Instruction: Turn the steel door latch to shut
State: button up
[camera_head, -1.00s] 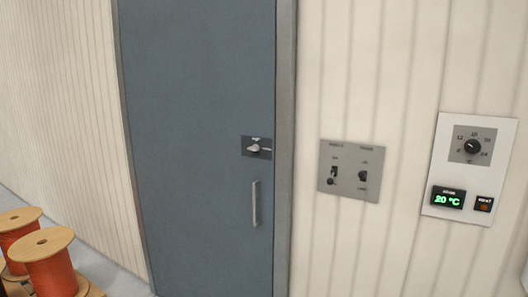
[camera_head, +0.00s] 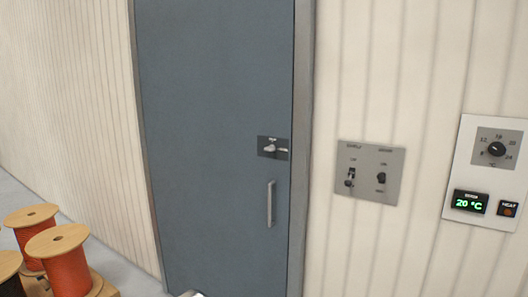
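The steel door latch (camera_head: 270,148) is a small light-coloured turn knob on a dark plate, on the right side of the blue-grey door (camera_head: 215,110). Its marks are too small to read. The vertical door handle (camera_head: 270,203) sits below it. The door stands in its grey frame and looks closed. My gripper is not in view. A pale shape at the bottom edge, in front of the door, is cut off and I cannot tell what it is.
Right of the door are a grey switch panel (camera_head: 369,171) and a white thermostat panel (camera_head: 486,170) with a dial and a green 20 °C display. Orange cable reels (camera_head: 60,262) stand on a pallet (camera_head: 103,286) at lower left. Grey floor shows between reels and wall.

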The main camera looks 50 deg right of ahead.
aim_at(272, 147)
jog(key=u, duration=0.05)
jog(key=i, duration=0.95)
jog(key=z, duration=0.05)
